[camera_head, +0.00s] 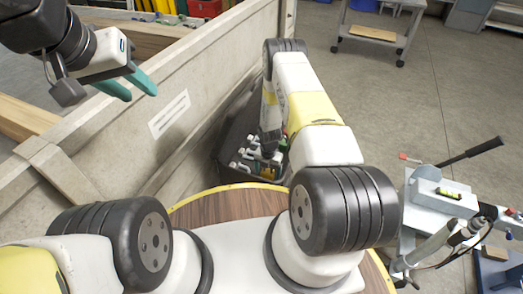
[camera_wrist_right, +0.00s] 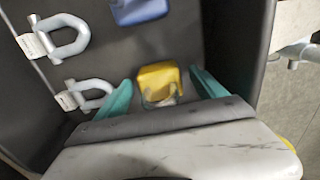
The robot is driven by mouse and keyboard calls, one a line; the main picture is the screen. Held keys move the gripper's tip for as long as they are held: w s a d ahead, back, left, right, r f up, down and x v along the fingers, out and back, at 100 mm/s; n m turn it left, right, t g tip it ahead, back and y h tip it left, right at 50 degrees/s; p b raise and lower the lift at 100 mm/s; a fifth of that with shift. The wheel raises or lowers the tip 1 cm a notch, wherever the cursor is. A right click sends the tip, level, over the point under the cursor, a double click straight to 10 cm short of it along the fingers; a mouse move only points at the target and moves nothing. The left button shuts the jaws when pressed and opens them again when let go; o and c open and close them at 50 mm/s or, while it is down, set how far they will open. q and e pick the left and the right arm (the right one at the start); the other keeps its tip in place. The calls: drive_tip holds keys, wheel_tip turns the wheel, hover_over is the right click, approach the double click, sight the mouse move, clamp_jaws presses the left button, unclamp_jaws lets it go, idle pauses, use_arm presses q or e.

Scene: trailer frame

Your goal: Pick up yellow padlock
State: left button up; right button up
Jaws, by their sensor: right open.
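The yellow padlock (camera_wrist_right: 158,80) lies in the dark bin, its yellow body facing up and its metal shackle toward my palm. In the right wrist view, my right gripper (camera_wrist_right: 161,77) is open, with one teal finger on each side of the padlock. A gap shows on both sides of it. In the head view, my right arm reaches down into the bin and hides most of the gripper. My left gripper (camera_head: 141,94) is held over the pale wall at the upper left, its teal fingers apart and empty.
In the dark bin (camera_wrist_right: 240,40), a blue padlock (camera_wrist_right: 138,10) lies beyond the yellow one, and metal shackles (camera_wrist_right: 60,38) lie at the left. The bin's wall is close to my right finger. A pale trailer wall (camera_head: 185,75) stands left of the bin.

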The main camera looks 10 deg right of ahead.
drive_tip(key=shift+f, duration=0.1)
drive_tip(key=shift+c, duration=0.2)
clamp_jaws()
